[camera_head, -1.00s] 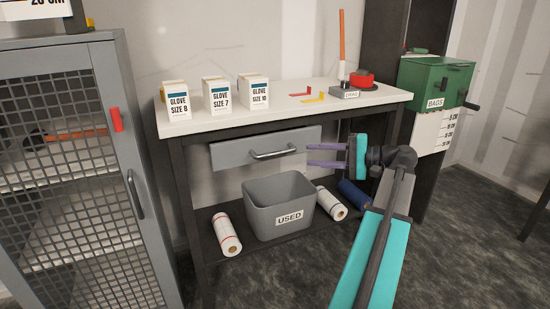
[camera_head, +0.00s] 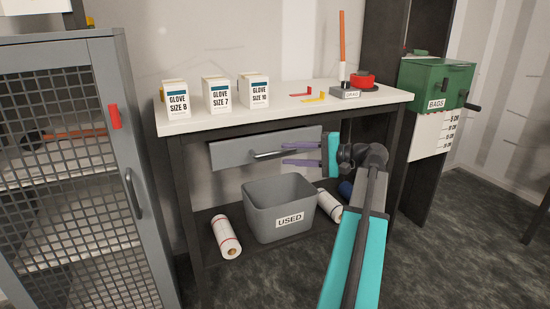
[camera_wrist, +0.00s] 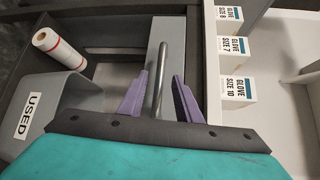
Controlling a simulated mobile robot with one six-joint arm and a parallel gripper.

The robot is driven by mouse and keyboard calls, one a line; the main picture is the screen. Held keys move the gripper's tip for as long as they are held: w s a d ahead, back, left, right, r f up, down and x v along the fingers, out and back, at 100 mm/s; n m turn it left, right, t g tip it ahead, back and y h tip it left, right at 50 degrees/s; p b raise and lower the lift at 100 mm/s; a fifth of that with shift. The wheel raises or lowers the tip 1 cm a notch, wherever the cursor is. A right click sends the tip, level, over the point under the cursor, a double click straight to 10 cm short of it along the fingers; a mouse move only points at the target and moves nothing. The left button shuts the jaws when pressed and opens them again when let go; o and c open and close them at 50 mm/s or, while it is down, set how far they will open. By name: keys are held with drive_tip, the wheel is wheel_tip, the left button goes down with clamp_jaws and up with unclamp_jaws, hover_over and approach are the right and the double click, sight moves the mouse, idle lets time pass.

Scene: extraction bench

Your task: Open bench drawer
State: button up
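The bench drawer (camera_head: 232,151) has a grey front under the white bench top and looks closed. Its metal bar handle (camera_head: 268,155) runs across the front; its right end is overlapped by my gripper in the head view. My gripper (camera_head: 284,154) has two purple fingers, spread apart, pointing left at the handle. In the wrist view the handle (camera_wrist: 160,75) lies lengthwise between the two open fingers (camera_wrist: 157,92), closer to the left one. I see gaps on both sides, so the fingers are not closed on it.
Glove boxes (camera_head: 220,94) stand on the bench top (camera_head: 290,108). A grey USED bin (camera_head: 262,215) sits on the lower shelf below the drawer, with white rolls (camera_head: 227,237) beside it. A mesh cabinet (camera_head: 75,180) stands at left, and a green bags dispenser (camera_head: 437,82) at right.

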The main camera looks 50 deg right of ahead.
sight(279, 153)
drive_tip(key=shift+b+x, duration=0.8)
drive_tip(key=shift+x, duration=2)
clamp_jaws()
